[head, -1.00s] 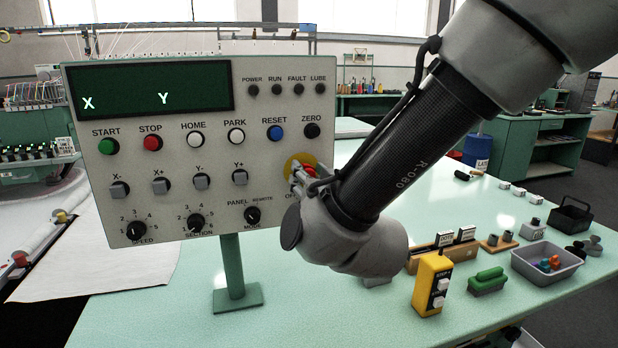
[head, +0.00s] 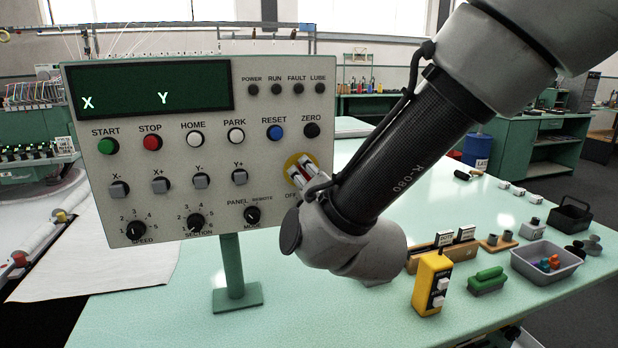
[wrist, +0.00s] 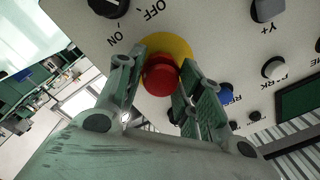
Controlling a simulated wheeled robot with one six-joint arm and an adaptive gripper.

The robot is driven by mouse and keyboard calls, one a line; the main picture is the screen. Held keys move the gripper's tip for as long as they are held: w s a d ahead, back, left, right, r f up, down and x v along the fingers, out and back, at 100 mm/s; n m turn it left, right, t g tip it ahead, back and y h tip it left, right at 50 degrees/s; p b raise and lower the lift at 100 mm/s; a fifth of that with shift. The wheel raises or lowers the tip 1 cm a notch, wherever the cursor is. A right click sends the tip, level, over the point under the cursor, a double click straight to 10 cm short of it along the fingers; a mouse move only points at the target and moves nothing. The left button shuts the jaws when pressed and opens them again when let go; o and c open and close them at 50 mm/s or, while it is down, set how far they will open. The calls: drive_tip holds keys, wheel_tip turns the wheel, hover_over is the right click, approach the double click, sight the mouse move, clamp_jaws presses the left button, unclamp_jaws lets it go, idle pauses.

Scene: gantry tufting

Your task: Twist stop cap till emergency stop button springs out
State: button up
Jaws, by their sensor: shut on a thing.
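The red emergency stop cap (wrist: 160,78) sits on a round yellow plate (wrist: 181,46) on the grey control panel (head: 88,206). In the head view the yellow plate (head: 291,164) shows at the panel's right edge, with the cap mostly covered by my gripper. My gripper (wrist: 160,82) has one finger on each side of the cap and is shut on it. Whether the cap stands out or is pressed in cannot be told.
An ON/OFF knob (wrist: 108,6) sits close to the cap. The blue RESET button (head: 275,132) is just above left. On the green table (head: 330,318) stand a yellow pendant (head: 431,283), a green-handled block (head: 487,281) and a grey tray (head: 545,262).

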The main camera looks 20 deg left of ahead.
idle(0.3)
drive_tip(key=o, duration=1)
drive_tip(key=shift+o, duration=0.2)
drive_tip(key=v, duration=1.2)
